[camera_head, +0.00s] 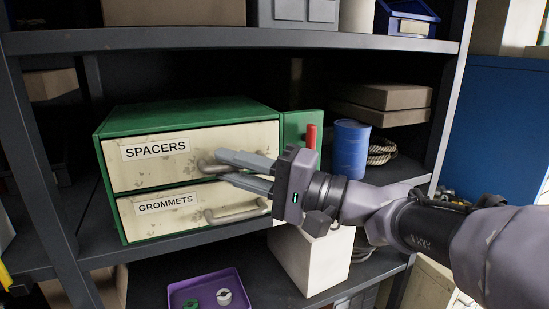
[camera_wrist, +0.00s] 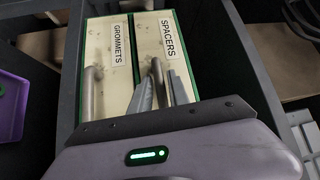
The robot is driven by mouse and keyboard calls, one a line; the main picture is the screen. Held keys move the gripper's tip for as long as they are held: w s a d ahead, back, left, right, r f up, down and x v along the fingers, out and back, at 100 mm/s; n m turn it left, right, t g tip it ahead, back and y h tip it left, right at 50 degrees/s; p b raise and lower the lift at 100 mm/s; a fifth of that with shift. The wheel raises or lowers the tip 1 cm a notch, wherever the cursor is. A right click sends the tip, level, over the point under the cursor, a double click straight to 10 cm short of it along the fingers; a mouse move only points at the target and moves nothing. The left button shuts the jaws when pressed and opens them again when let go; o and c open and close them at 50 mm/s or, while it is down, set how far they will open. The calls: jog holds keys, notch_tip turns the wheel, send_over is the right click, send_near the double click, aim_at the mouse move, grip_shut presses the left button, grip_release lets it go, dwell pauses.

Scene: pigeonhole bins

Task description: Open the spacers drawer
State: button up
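The spacers drawer (camera_head: 187,174) is the upper cream front in a green cabinet (camera_head: 190,112), closed, with a SPACERS label. It is the right front in the wrist view (camera_wrist: 157,22). Its grey bar handle (camera_head: 208,166) is partly hidden by my gripper. My gripper (camera_head: 220,167) is at this handle, one finger above the bar and one below, with a gap between them. In the wrist view my fingers (camera_wrist: 162,92) stand on either side of the bar; contact is not clear.
The closed grommets drawer (camera_head: 160,222) lies just below, its handle (camera_head: 238,213) close under my lower finger. A green panel with a red handle (camera_head: 311,135) and a blue can (camera_head: 350,149) stand to the right. A purple tray (camera_head: 235,284) sits below.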

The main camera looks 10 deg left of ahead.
jog(key=shift+s, duration=0.1)
grip_shut()
dwell(1.4)
